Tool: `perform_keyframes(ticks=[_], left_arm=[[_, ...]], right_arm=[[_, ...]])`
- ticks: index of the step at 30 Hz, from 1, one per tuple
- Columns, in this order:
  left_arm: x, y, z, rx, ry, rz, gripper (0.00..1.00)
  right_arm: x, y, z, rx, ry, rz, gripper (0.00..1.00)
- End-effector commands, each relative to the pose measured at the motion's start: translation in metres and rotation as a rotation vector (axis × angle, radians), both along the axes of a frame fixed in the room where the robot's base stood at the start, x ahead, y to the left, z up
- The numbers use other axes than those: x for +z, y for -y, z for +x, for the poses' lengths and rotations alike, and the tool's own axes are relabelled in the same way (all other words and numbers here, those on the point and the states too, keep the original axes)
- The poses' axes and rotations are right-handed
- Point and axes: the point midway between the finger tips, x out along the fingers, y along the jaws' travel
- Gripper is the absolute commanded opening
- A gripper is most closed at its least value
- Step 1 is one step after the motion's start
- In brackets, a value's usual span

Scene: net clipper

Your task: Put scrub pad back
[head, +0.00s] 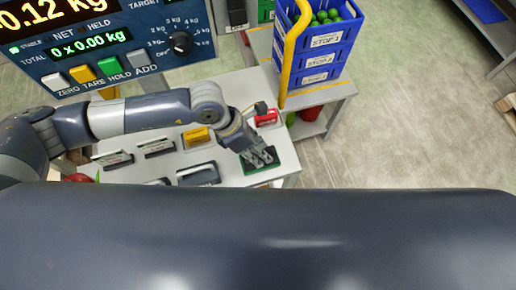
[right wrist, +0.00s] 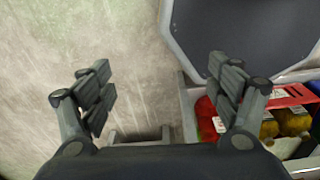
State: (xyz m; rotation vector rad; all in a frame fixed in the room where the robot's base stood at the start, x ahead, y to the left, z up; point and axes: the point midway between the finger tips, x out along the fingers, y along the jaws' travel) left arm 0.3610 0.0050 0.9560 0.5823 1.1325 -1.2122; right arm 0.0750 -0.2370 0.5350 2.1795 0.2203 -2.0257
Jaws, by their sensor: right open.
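A dark green pad-like rectangle (head: 251,169), which may be the scrub pad or its mat, lies at the right front corner of the white table (head: 226,165) in the head view. My left gripper (head: 263,161) points down over it, and its fingers hide part of the green. I cannot tell whether the fingers touch or grip anything. My right gripper (right wrist: 164,88) is open and empty in the right wrist view, above the grey floor.
Black-handled tools (head: 198,174), a yellow item (head: 197,137) and a red item (head: 266,118) lie on the table. A large scale display (head: 100,45) stands at the upper left. Blue crates (head: 318,60) stand behind. Jars (right wrist: 293,122) show in the wrist view.

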Motion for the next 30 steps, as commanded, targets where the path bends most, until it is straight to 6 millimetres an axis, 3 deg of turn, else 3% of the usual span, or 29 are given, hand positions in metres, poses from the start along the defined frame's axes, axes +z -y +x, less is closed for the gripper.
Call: perform_keyframes(ticks=[8,10,24,30], left_arm=[[0.005,0.000,0.000,0.000,0.001,0.000,0.31],[0.009,-0.004,0.002,0.002,0.002,0.000,0.31],[0.093,-0.044,0.007,0.002,0.004,0.001,0.31],[0.109,-0.051,0.007,0.001,0.002,0.001,0.31]], right_arm=[[0.006,0.000,0.010,0.000,0.016,0.001,0.83],[-0.001,-0.001,0.014,0.000,0.023,0.002,0.83],[-0.029,-0.001,0.015,-0.001,0.023,0.002,0.83],[-0.032,-0.001,0.013,-0.001,0.020,0.002,0.83]])
